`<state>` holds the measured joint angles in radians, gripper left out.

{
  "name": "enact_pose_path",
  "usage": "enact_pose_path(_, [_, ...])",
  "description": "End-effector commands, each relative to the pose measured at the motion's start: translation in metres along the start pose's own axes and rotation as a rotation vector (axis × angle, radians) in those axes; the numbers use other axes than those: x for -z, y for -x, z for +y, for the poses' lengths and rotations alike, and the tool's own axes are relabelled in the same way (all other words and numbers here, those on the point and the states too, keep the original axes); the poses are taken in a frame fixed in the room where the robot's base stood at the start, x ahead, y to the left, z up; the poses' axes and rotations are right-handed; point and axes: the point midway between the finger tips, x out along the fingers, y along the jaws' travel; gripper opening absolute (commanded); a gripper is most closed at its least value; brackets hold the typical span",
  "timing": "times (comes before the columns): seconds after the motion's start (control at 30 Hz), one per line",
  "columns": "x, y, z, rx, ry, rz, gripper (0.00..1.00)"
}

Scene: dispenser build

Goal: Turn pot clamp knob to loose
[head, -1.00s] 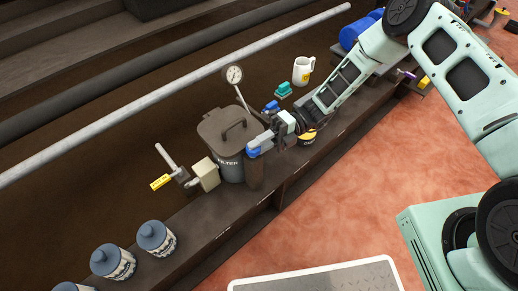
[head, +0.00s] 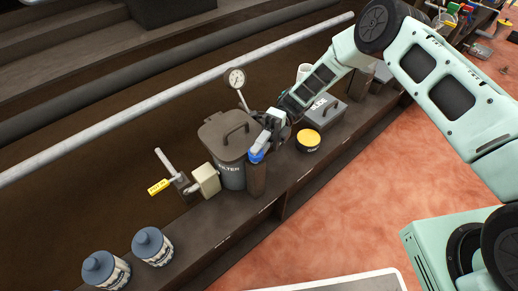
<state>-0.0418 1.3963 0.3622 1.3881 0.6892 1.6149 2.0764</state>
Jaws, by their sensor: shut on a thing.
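The grey filter pot (head: 231,175) stands on the bench with its brown lid (head: 228,135) on. A dial gauge (head: 236,78) rises on a stem behind it. A blue knob (head: 256,156) sits atop a brown post (head: 256,182) at the pot's right side; I take it for the clamp knob. My gripper (head: 261,142) reaches down to it from the upper right and is shut on the knob. The fingers hide the knob's upper part, and no loose or tight marking can be read.
A yellow-topped tin (head: 308,139) and a grey box (head: 324,112) stand right of the gripper. A pale block (head: 205,179) and a yellow-tagged lever (head: 160,187) are left of the pot. Blue-capped bottles (head: 153,246) stand at the front left. A pipe (head: 130,124) runs behind.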

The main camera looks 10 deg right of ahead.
Motion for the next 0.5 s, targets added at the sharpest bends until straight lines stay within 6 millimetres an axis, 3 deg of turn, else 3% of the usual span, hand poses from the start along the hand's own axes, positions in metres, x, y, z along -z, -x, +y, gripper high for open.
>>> enact_pose_path(0.23, [0.0016,0.0007,-0.0013,0.002,-0.003,0.001,0.01])
enact_pose_path(0.27, [0.0016,0.0007,-0.0014,0.002,-0.003,0.0,0.32])
enact_pose_path(0.5, [0.0008,0.0003,-0.0007,0.0,-0.001,-0.001,0.33])
